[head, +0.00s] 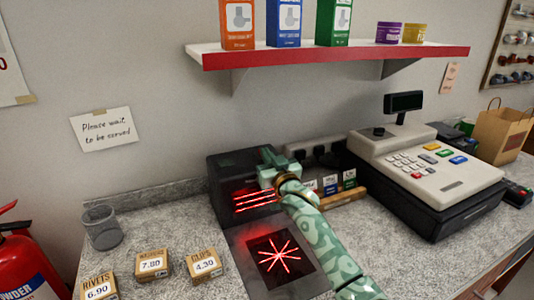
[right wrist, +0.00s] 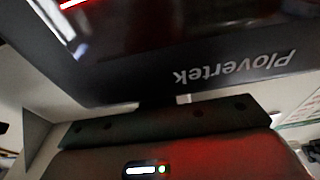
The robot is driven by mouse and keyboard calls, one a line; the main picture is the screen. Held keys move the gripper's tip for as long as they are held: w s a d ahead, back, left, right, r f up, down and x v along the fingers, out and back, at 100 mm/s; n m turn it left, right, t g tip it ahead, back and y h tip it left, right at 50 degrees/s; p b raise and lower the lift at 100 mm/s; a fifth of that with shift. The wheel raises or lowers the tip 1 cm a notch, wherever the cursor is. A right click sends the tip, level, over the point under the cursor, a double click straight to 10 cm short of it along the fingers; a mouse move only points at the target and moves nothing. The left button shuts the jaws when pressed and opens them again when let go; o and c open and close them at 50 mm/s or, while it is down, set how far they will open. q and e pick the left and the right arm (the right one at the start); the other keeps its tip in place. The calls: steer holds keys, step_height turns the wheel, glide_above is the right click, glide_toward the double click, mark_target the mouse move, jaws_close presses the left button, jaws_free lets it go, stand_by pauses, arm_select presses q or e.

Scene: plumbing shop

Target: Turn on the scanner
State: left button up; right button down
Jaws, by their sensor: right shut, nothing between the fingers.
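The scanner (head: 228,170) is a dark boxy unit against the wall, with red lines glowing on its upright face. Its flat plate (head: 262,288) in the counter shows a red star of beams. My right gripper (head: 268,158) is shut and empty at the top right of the upright unit; whether it touches cannot be told. In the right wrist view, the scanner's dark panel (right wrist: 130,75) carries an upside-down "Plovertek" label. Below it are a white-lit strip (right wrist: 139,171) and a small green light (right wrist: 162,169). My left gripper is not in view.
A cash register (head: 430,175) stands to the right, close to my right arm. Small boxes (head: 152,264) and a mesh cup (head: 102,228) sit at the left. A red-edged shelf (head: 330,56) with boxes hangs above. Bare counter lies right of my arm.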

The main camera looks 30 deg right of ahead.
steer(key=r+p, duration=0.5)
steer(key=shift+s, duration=0.25)
steer(key=s+f, duration=0.6)
steer(key=s, duration=0.3)
steer(key=shift+a, duration=0.3)
